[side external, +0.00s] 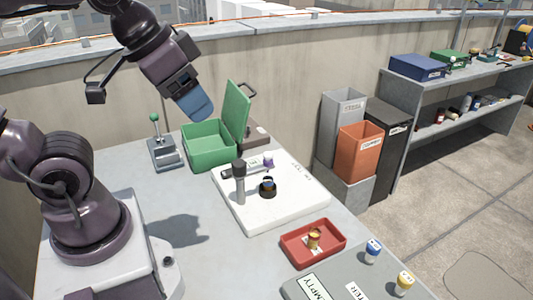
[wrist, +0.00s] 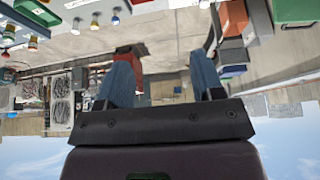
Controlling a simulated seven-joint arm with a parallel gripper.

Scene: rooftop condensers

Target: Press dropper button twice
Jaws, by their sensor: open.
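My gripper (side external: 196,106) is raised above the back of the table, over the green box and away from the white board (side external: 297,205). Its two blue fingers are spread with nothing between them in the wrist view (wrist: 163,78). On the board stand an upright grey post with a dark top (side external: 240,183) and a small dark bottle in a black ring (side external: 268,187). A dark tube (side external: 238,171) lies behind them, beside a purple-topped piece (side external: 268,162). I cannot tell which of these is the dropper, and no button shows clearly.
An open green box (side external: 208,150) stands behind the board. A green-knobbed lever (side external: 164,153) is to its left. A red tray (side external: 287,251) holds a small yellow-brown item. Blue-capped (side external: 372,251) and yellow-capped (side external: 404,283) bottles stand at the front right. The table's left-middle is clear.

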